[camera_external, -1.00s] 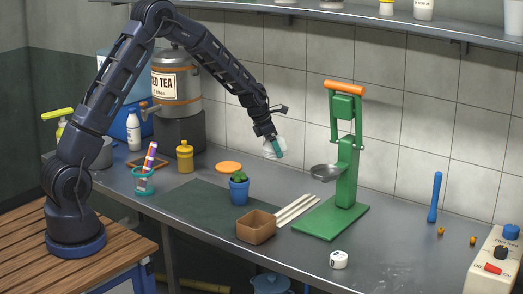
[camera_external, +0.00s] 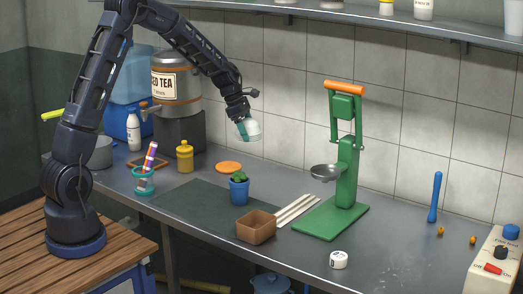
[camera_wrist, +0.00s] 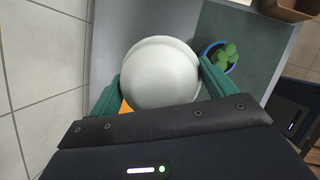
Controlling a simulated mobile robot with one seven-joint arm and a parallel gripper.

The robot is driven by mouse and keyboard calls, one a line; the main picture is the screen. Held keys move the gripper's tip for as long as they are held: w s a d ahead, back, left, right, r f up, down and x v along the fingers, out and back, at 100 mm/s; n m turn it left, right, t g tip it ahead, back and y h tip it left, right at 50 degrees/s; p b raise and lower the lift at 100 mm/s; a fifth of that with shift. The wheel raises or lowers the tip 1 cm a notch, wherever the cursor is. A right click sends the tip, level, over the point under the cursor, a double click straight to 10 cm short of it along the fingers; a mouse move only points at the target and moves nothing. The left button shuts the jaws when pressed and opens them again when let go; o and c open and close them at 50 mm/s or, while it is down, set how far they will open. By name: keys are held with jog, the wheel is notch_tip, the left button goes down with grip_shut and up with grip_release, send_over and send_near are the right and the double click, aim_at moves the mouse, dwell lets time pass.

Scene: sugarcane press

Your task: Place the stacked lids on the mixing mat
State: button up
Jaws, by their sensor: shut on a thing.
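My gripper (camera_external: 242,129) is shut on the stacked lids (camera_external: 252,131), a pale, see-through dome shape, and holds them in the air above the back of the counter. In the wrist view the lids (camera_wrist: 162,74) are a whitish round shape between the two teal fingers of my gripper (camera_wrist: 160,85). I cannot tell how many lids are in the stack. The mixing mat (camera_external: 185,204), dark green and flat, lies on the counter, lower and nearer the front than the lids. In the wrist view the mat (camera_wrist: 262,62) is to the right of the lids.
A blue pot with a green plant (camera_external: 239,190) stands at the mat's right side. A brown box (camera_external: 256,228) is at its front right corner. An orange disc (camera_external: 228,168) lies behind the mat. A green press (camera_external: 346,170) stands right. Most of the mat is clear.

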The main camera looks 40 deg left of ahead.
jog(key=s+a+m+g, duration=0.3)
jog(key=s+a+m, duration=0.35)
jog(key=s, duration=0.35)
jog(key=m+g, duration=0.2)
jog(key=m, duration=0.4)
send_over(188, 201)
jog(key=w+a, duration=0.1)
jog(key=w, duration=0.1)
jog(key=shift+y, duration=0.4)
jog(key=f, duration=1.9)
jog(key=shift+s+a+f, duration=0.1)
jog(key=shift+s+f, duration=0.05)
jog(key=shift+s, duration=0.25)
jog(key=shift+f, duration=0.1)
jog(key=o, duration=0.9)
